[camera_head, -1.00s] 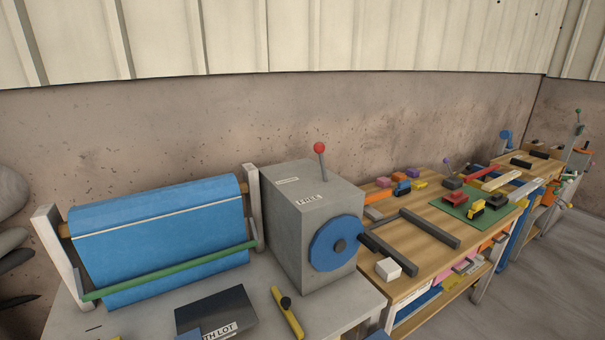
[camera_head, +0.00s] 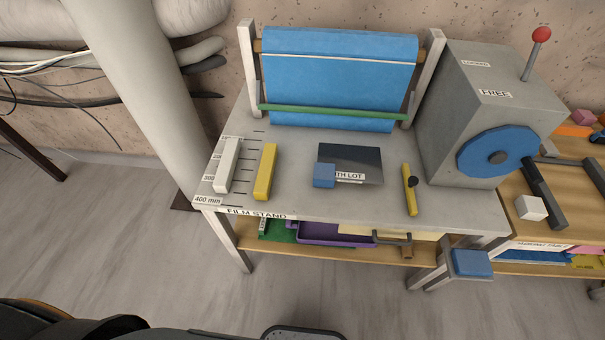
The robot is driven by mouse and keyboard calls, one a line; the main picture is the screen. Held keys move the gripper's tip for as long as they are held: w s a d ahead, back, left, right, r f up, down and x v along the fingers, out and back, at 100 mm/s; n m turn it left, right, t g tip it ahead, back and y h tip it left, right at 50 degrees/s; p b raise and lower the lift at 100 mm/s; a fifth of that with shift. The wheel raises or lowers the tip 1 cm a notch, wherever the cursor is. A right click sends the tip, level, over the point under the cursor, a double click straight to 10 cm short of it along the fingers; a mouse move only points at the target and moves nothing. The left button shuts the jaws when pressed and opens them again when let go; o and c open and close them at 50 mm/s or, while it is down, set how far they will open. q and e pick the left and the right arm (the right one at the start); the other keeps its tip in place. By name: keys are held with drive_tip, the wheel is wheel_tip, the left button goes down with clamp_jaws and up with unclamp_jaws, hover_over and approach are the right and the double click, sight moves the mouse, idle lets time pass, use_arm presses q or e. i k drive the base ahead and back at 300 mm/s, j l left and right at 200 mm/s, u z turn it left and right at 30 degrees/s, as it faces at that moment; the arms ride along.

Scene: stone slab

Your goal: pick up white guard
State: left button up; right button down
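A white bar (camera_head: 228,165), the likely white guard, lies on the left part of the grey film stand (camera_head: 290,200), beside printed scale marks. A yellow bar (camera_head: 265,172) lies just to its right, apart from it. Neither of my grippers can be made out in the head view.
A dark plate (camera_head: 360,158) with a small blue block (camera_head: 324,176) lies mid-stand. A yellow tool with a black knob (camera_head: 409,190) lies to its right. A blue film roll (camera_head: 340,75) stands behind; a grey box (camera_head: 460,100) stands right. Floor in front is clear.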

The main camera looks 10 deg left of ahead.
sight(533, 209)
drive_tip(key=z, duration=1.7)
drive_tip(key=u, duration=1.45)
drive_tip(key=z, duration=1.45)
drive_tip(key=i+l+u, duration=0.45)
drive_tip(key=i, duration=0.15)
drive_tip(key=i+l+u, duration=0.5)
drive_tip(key=l, duration=0.15)
